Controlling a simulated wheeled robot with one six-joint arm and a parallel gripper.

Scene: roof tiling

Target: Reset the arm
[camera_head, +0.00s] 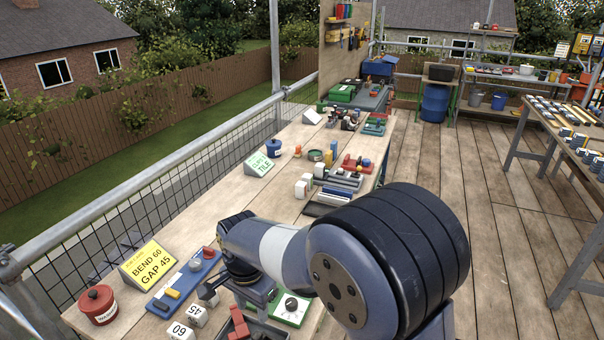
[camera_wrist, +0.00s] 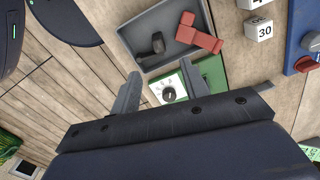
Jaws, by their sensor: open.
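My gripper (camera_wrist: 160,93) is open, with two grey fingers apart and nothing between them that it holds. In the wrist view it is above the bench, over a green plate with a white dial panel and black knob (camera_wrist: 169,93). The same green dial unit (camera_head: 291,308) shows in the head view at the bottom. My arm reaches down over the near part of the bench in the head view and hides part of it. The gripper's fingers are mostly hidden there.
Close by are a grey tray (camera_wrist: 158,22) with red blocks (camera_wrist: 193,34), a blue board (camera_head: 184,281), number cubes (camera_head: 196,314), a red pot (camera_head: 97,304) and a yellow sign (camera_head: 148,264). More tools crowd the far bench. The wooden deck (camera_head: 500,240) at right is open.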

